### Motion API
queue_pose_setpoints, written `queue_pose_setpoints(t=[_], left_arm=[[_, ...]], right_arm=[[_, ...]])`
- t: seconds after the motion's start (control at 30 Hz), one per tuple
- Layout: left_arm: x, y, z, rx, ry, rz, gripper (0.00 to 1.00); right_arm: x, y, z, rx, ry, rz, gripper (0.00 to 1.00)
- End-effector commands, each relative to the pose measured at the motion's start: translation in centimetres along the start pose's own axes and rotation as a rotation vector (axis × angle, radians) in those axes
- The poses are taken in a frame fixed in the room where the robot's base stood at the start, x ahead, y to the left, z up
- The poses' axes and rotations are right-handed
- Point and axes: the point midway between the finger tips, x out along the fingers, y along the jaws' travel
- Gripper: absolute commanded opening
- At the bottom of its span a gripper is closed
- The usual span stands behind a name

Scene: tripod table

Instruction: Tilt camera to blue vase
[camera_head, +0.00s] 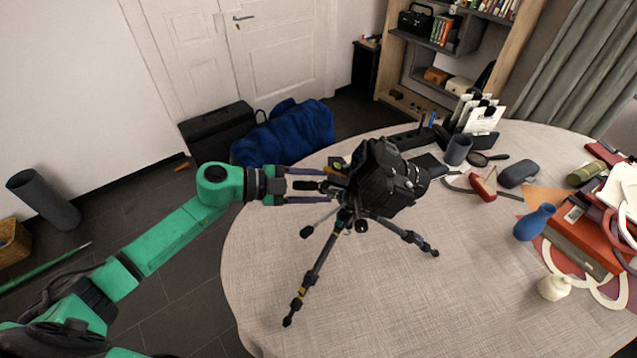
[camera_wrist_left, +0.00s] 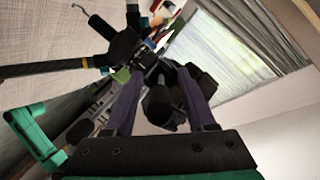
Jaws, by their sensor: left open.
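A black camera (camera_head: 388,178) sits on a small tripod (camera_head: 318,262) that stands on the round table. Its lens points right. Contact cannot be told. My right gripper is not in view.
The table (camera_head: 270,255) has bare cloth at front and left. Books (camera_head: 580,245), a cream pot (camera_head: 553,287) and a red-handled tool (camera_head: 483,186) lie at the right. A dark cup (camera_head: 457,150) and a card holder (camera_head: 482,120) stand behind the camera.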

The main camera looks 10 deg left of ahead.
Motion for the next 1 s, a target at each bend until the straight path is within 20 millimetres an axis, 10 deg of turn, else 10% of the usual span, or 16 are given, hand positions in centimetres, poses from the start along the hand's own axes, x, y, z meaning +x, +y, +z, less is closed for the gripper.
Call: queue_pose_setpoints(t=[0.07, 0.2, 1.0], left_arm=[[-0.03, 0.02, 0.02, 0.0, 0.0, 0.0, 0.52], [-0.05, 0.02, 0.03, 0.0, 0.0, 0.0, 0.0], [-0.09, 0.03, 0.04, 0.0, 0.0, 0.001, 0.0]], right_arm=[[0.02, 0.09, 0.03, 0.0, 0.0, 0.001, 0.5], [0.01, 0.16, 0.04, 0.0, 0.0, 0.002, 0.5], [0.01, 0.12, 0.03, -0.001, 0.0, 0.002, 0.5]])
